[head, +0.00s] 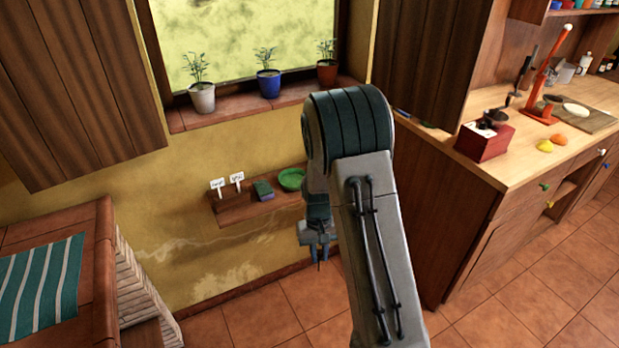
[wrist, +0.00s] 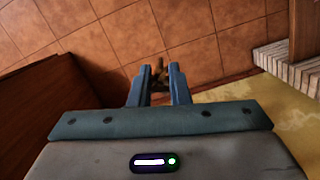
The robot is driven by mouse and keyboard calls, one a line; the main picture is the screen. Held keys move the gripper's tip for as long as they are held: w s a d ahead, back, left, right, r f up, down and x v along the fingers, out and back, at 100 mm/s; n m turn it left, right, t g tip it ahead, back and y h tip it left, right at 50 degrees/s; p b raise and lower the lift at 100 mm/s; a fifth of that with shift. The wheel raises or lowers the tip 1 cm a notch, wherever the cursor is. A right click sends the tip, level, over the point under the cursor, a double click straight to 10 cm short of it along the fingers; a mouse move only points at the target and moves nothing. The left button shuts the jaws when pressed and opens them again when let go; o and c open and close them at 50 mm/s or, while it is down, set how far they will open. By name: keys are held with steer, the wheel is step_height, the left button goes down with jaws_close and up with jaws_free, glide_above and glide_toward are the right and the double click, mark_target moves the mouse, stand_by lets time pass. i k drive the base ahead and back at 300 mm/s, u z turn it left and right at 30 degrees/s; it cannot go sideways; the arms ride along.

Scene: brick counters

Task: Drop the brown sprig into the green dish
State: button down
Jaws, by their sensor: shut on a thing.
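My gripper (wrist: 160,88) is shut on the brown sprig (wrist: 158,70), which shows as a small brown piece between the blue fingers in the wrist view. In the head view my gripper (head: 320,256) points down in front of the wall, below and a little right of the small wooden shelf. The sprig is too small to make out there. The green dish (head: 291,179) sits at the right end of that shelf, partly hidden behind my arm. The gripper is apart from the dish.
The shelf (head: 240,208) also holds a dark green block (head: 263,190) and two white labels (head: 237,179). Potted plants (head: 268,82) stand on the windowsill above. A wooden counter (head: 480,178) is at right, and a brick counter with a striped cloth (head: 40,290) is at left.

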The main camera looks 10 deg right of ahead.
mark_target(298, 182)
steer(key=i, duration=0.3)
steer(key=k, duration=1.25)
steer(key=u, duration=0.4)
steer(key=i, duration=1.1)
steer(key=z, duration=0.7)
steer(key=i, duration=1.15)
steer(key=z, duration=0.3)
